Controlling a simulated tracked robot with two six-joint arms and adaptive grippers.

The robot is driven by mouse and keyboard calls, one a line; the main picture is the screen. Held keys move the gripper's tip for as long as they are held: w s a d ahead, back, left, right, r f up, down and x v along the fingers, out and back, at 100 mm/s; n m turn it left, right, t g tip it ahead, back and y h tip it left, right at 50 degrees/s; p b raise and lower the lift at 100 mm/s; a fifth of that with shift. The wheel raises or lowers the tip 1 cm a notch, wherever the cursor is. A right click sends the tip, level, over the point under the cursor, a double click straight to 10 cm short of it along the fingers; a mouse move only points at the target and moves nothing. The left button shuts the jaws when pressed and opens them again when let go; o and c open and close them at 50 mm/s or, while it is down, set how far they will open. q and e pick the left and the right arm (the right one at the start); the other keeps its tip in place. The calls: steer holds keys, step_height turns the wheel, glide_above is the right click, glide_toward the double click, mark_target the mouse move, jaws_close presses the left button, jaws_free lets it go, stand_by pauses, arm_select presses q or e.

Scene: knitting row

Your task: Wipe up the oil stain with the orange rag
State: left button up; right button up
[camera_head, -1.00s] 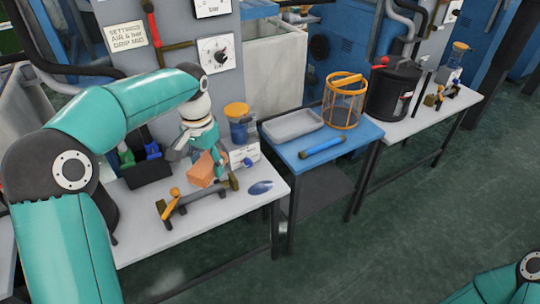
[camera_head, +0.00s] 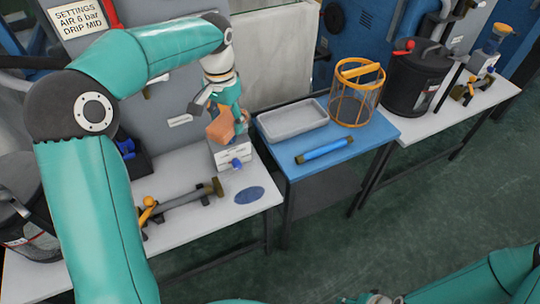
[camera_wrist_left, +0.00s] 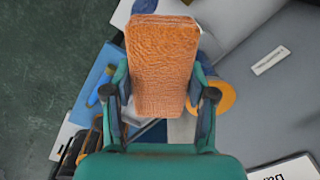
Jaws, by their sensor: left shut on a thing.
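My left gripper (camera_head: 226,112) is shut on the orange rag (camera_head: 219,132), a folded, textured block. It holds the rag in the air in front of and above a white box (camera_head: 231,153) on the near white table. In the left wrist view the rag (camera_wrist_left: 164,60) fills the middle, between the two fingers (camera_wrist_left: 163,95). The oil stain (camera_head: 249,195) is a dark blue oval on the white tabletop, lower right of the rag and apart from it.
A dark bar fixture with an orange knob (camera_head: 180,204) lies left of the stain. The adjoining blue table (camera_head: 350,150) carries a grey tray (camera_head: 292,121), a blue tube (camera_head: 325,151) and an orange wire basket (camera_head: 356,93). A black pot (camera_head: 415,78) stands beyond.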

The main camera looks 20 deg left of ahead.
arm_select(q)
steer(key=shift+w+a, duration=0.1)
steer(key=shift+w, duration=0.25)
steer(key=shift+a+r, duration=0.1)
arm_select(e)
steer(key=shift+w, duration=0.45)
steer(key=shift+r, duration=0.15)
